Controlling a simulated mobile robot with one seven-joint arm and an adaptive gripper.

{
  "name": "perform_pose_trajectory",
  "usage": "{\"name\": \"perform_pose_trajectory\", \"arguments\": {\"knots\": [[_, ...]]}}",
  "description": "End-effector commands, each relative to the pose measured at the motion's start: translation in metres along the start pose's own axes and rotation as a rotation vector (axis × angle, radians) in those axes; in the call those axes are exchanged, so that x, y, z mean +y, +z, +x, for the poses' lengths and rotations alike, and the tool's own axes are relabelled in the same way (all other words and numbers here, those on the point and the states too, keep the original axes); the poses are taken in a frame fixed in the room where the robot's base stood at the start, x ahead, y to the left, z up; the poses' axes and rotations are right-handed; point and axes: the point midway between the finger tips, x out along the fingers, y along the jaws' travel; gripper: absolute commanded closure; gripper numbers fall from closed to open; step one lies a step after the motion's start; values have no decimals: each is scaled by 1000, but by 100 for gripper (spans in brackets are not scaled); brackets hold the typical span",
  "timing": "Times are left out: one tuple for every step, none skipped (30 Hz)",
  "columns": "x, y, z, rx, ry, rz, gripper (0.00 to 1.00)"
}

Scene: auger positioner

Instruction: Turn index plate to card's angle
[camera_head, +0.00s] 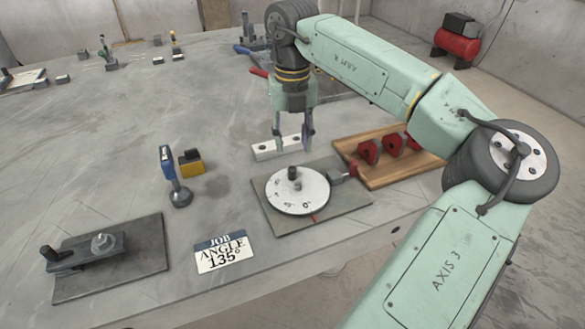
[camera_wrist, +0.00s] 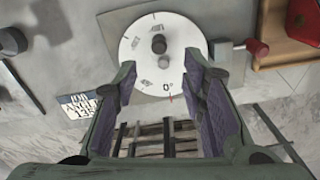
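The round white index plate (camera_head: 297,199) lies flat on a grey base plate (camera_head: 262,212). A dark upright knob (camera_head: 293,173) stands on it. In the wrist view the index plate (camera_wrist: 135,50) shows its 0° mark (camera_wrist: 167,86) at the lower edge, close to a red line (camera_wrist: 171,98) on the base. A lever with a red knob (camera_head: 352,168) sits at the plate's right side. The card (camera_head: 222,252) reads "JOB ANGLE 135°" and lies left of the base. My gripper (camera_head: 293,141) is open and empty, above the plate and apart from the knob.
A wooden board (camera_head: 388,178) with red clamps is at right. A blue-headed stand (camera_head: 173,175) and a yellow-black block (camera_head: 191,163) stand left. A crank fixture (camera_head: 105,255) sits front left. The table's front edge is near.

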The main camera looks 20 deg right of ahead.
Motion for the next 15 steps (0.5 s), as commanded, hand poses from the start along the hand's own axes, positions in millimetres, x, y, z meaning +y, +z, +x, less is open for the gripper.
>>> {"name": "perform_pose_trajectory", "arguments": {"knots": [[0, 0, 8, 2, 3, -1, 62], [0, -1, 13, 2, 3, -1, 62], [0, -1, 21, 4, 4, -2, 62], [0, -1, 26, 3, 4, -2, 62], [1, 0, 32, 2, 4, -3, 62], [1, -1, 40, 3, 5, -4, 62], [1, -1, 46, 2, 4, -4, 62], [1, 0, 51, 1, 5, -4, 62], [1, 0, 58, 2, 5, -3, 62], [1, 0, 63, 2, 4, -4, 62], [2, -1, 68, 1, 5, -4, 62], [2, 0, 73, 0, 5, -3, 62], [2, 0, 77, 0, 4, -3, 62], [1, 0, 80, 1, 4, -3, 62], [1, 0, 84, 0, 4, -3, 62]]}}
